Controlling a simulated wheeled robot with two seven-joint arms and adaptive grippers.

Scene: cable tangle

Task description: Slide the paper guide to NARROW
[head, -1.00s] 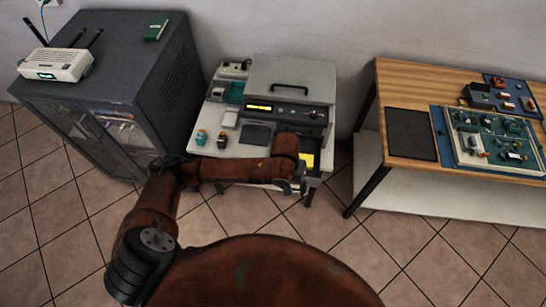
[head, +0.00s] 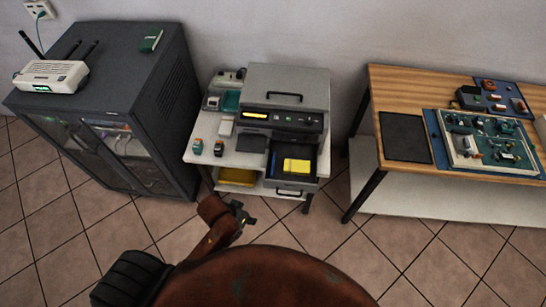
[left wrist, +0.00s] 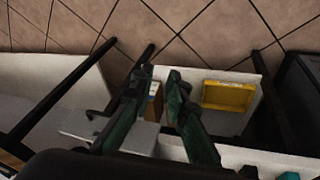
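The grey printer (head: 288,87) stands on a small white table. Its front drawer (head: 292,184) is pulled out, with a handle on its front. A yellow piece (head: 297,165) lies in the dark drawer; I take it for the paper guide, but its markings are too small to read. My left gripper (head: 240,212) is in front of and below the table, to the left of the drawer and apart from it. In the left wrist view its two dark green fingers (left wrist: 158,90) are spread, and I see nothing held. My right gripper is not in view.
A yellow tray (head: 238,178) sits on the table's lower shelf. Small items (head: 219,148) stand on the table's left. A dark cabinet (head: 120,90) with a router (head: 50,76) is at left, a wooden workbench (head: 425,85) at right. Floor in front is clear.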

